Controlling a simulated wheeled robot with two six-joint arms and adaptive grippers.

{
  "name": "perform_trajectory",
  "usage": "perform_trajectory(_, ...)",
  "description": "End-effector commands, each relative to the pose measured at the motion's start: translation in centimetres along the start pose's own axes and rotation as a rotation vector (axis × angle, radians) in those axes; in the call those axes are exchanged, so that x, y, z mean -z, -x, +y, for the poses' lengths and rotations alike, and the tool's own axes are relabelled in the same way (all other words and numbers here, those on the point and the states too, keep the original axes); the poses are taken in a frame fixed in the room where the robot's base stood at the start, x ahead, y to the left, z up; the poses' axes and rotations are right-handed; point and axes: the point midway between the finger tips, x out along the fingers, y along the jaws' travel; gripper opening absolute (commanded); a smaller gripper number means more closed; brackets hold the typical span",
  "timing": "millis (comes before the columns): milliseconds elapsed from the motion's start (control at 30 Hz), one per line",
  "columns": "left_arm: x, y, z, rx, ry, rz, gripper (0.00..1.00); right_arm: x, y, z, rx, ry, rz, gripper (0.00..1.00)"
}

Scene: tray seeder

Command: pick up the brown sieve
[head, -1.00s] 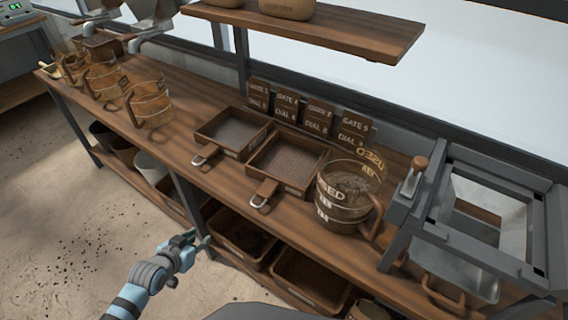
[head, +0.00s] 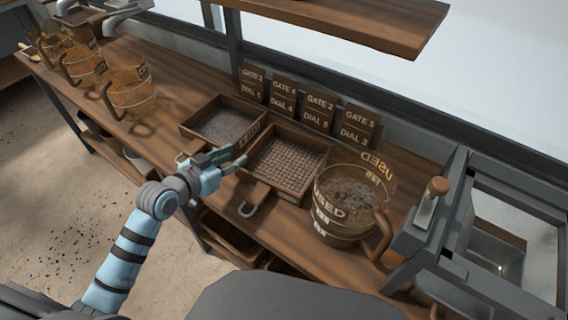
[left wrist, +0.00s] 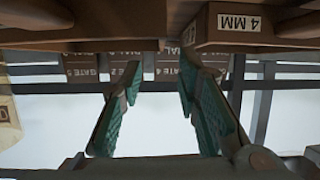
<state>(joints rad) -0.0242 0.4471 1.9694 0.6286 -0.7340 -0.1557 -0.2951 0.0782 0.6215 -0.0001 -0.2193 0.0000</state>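Two brown wooden-framed sieves lie side by side on the bench. The left one (head: 190,133) has fine grey mesh; the right one (head: 305,187) has coarser brownish mesh and a front handle with a metal loop (head: 246,210). I cannot tell which is meant by brown. My left gripper (head: 238,160) is open and empty at their front edges, covering the left sieve's handle. My right gripper is out of view.
A clear jug marked USED (head: 335,218) stands right of the sieves, beside a grey metal frame (head: 455,205). Several jugs (head: 130,95) stand at left. Gate and dial plaques (head: 318,110) line the back. A shelf (head: 350,25) hangs above.

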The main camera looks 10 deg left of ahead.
Motion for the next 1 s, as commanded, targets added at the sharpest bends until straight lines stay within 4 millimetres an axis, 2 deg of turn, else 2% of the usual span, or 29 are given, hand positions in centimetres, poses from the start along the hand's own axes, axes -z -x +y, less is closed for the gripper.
perform_trajectory(33, -0.3, -1.4, -0.1, 0.003, 0.006, 0.004, 0.3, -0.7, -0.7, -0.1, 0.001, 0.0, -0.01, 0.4)
perform_trajectory(167, -0.4, -3.9, -0.3, 0.006, 0.004, 0.001, 0.3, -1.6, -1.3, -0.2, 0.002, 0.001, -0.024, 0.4)
perform_trajectory(333, -0.4, -5.9, -0.2, 0.004, 0.003, 0.0, 0.3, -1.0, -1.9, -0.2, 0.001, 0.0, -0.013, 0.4)
perform_trajectory(500, -0.7, -9.3, -0.1, 0.003, 0.003, 0.0, 0.3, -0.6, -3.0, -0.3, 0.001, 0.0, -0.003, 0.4)
perform_trajectory(600, -0.6, -10.1, -0.1, 0.002, 0.001, 0.0, 0.3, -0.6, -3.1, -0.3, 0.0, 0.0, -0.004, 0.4)
perform_trajectory(767, -0.5, -10.1, -0.1, 0.003, -0.001, 0.0, 0.3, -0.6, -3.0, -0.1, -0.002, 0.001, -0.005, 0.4)
perform_trajectory(967, -0.5, -10.1, -0.1, 0.002, -0.001, -0.001, 0.0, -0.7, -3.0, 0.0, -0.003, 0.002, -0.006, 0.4)
perform_trajectory(1000, -0.5, -10.1, -0.1, 0.002, -0.001, -0.001, 0.0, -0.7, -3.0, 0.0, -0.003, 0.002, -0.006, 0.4)
